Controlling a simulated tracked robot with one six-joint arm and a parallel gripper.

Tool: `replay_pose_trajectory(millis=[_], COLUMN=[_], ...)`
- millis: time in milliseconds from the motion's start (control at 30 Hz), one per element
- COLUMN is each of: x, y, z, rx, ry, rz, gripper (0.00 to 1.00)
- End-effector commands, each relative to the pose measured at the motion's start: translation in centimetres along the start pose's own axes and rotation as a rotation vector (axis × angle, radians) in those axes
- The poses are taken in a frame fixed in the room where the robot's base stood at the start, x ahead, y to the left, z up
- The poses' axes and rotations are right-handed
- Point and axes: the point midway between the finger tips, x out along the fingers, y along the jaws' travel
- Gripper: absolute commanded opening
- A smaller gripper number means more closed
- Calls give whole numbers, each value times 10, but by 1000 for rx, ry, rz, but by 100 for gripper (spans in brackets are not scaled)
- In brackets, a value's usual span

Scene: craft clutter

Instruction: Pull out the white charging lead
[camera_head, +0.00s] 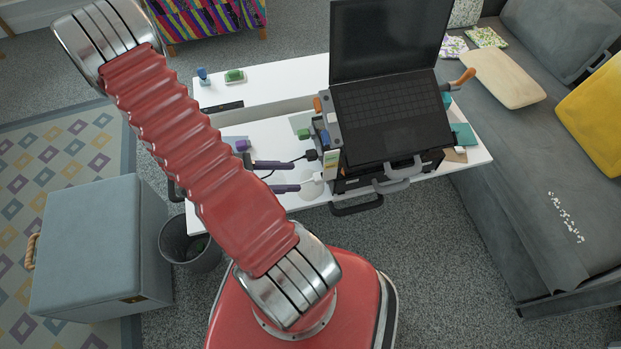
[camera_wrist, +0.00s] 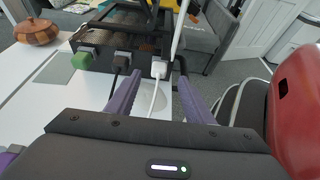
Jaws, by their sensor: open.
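The white charging lead (camera_wrist: 155,97) hangs from a white plug (camera_wrist: 159,68) in the side of the black device (camera_wrist: 110,50) in the wrist view. My gripper (camera_wrist: 159,78) is open, its two purple fingers reaching toward that side. The white plug shows between the fingertips, with a gap on each side; I cannot tell how far ahead of the tips it is. In the head view my gripper (camera_head: 296,177) points right at the device below the laptop (camera_head: 388,115), and the white plug (camera_head: 312,186) is near the lower finger. The lead's lower end is hidden by my gripper.
A green plug (camera_wrist: 81,61) is farther left. A sofa (camera_head: 520,180) stands right.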

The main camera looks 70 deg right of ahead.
Motion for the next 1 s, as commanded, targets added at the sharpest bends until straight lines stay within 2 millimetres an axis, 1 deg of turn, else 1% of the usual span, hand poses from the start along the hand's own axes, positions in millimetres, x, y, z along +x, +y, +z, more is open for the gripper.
replay_pose_trajectory(millis=[33,200,400,600,767,1000], x=[8,31,56,76,83,84], y=[-1,-1,-1,-1,0,0], z=[0,0,0,0,0,0], rx=[-1,-2,-1,0,-1,-1], ry=[-1,-2,-1,-2,-1,0], rz=[-4,-3,-4,-3,-1,1], gripper=[48,48,48,48,48,48])
